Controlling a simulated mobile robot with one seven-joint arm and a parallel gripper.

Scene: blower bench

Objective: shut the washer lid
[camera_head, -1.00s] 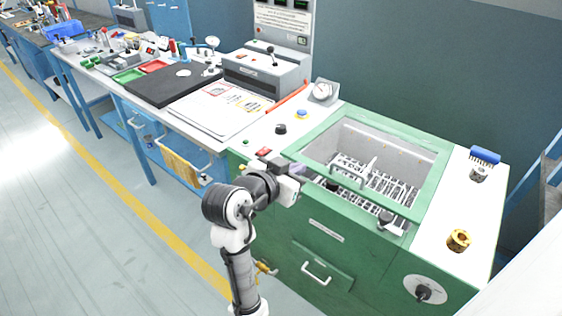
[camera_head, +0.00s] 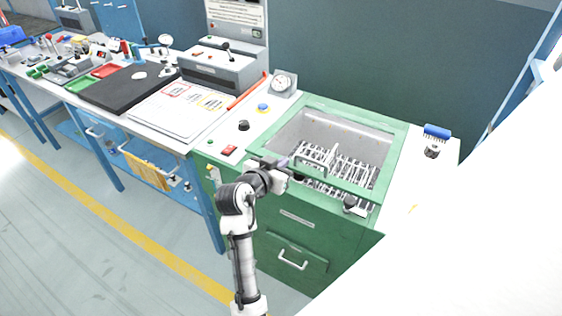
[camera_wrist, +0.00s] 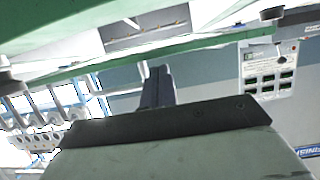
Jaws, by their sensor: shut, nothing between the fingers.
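The washer (camera_head: 300,240) is a green cabinet with a grey basin and a wire rack (camera_head: 340,165) in the head view. Its lid (camera_head: 398,140) seems to be the green frame with a window over the basin. Part of the rack shows below the frame's front bar, so the lid looks raised at the front, by how much I cannot tell. My gripper (camera_head: 284,163) is shut and empty at the lid's front left corner; contact is unclear. In the wrist view my shut fingers (camera_wrist: 157,86) point towards a long green bar (camera_wrist: 200,42), probably the lid's edge.
A dark knob (camera_head: 350,203) sits at the washer's front edge. A red switch (camera_head: 229,150), a black knob (camera_head: 243,125) and a gauge (camera_head: 284,83) are left of the basin. A blue brush (camera_head: 436,131) stands at right. A large white shape blocks the lower right.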

